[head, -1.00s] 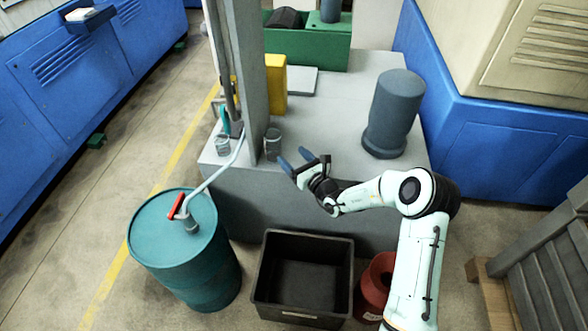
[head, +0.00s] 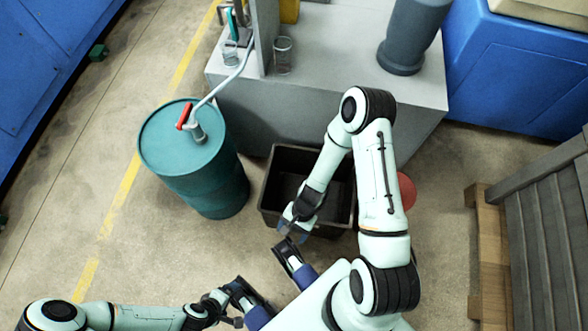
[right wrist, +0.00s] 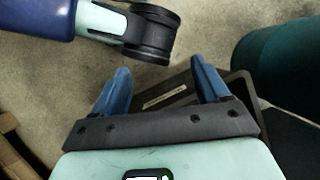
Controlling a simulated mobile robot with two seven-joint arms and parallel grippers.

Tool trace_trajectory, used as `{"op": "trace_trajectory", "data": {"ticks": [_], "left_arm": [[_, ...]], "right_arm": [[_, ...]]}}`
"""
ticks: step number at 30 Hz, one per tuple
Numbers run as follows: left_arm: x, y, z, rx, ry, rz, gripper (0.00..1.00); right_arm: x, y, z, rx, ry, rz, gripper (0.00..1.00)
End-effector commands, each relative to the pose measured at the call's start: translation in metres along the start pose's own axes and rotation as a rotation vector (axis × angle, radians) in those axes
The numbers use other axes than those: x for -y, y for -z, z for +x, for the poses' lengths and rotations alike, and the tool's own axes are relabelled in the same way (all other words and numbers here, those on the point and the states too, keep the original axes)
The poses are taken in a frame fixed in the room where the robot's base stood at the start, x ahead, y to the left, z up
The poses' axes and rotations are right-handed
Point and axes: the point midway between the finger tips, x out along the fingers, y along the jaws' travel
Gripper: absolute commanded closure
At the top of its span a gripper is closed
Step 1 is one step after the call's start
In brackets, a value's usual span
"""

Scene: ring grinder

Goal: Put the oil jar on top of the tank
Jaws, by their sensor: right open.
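Two clear jars stand on the grey bench top by the post. One jar (head: 283,55) is right of the post; the other jar (head: 231,53) is left of it, below a pump pipe. I cannot tell which is the oil jar. A teal drum (head: 190,160), likely the tank, stands on the floor with a pump and red handle on top. My right gripper (head: 292,230) is open and empty, low over the crate's front edge; its blue fingers (right wrist: 158,68) are spread in the right wrist view. My left gripper (head: 228,310) is at the bottom, its jaws unclear.
A black crate (head: 270,190) stands before the grey bench (head: 330,95). A red container (head: 406,190) is partly hidden behind my right arm. A blue-grey cylinder (head: 408,40) stands on the bench. A wooden pallet (head: 484,240) is at right. Floor left of the drum is clear.

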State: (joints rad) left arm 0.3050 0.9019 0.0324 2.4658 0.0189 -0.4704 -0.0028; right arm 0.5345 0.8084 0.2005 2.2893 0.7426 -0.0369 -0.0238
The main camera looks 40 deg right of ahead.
Motion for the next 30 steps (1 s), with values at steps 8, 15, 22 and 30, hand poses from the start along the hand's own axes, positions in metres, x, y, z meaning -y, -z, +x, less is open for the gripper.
{"op": "trace_trajectory", "data": {"ticks": [8,15,22,30], "left_arm": [[0.0,0.0,0.0,0.0,0.0,0.0,0.11],[0.0,0.0,0.0,0.0,0.0,0.0,0.11],[0.0,0.0,0.0,0.0,0.0,0.0,0.11],[-0.005,-0.005,-0.019,0.012,0.0,0.001,0.11]], "right_arm": [[-0.029,-0.015,0.021,-0.154,-0.064,-0.639,0.25],[-0.026,-0.025,0.024,-0.179,-0.024,-0.827,0.25],[-0.026,-0.025,0.024,-0.181,-0.022,-0.83,0.25],[-0.027,-0.036,0.007,-0.169,-0.028,-0.829,0.25]]}}
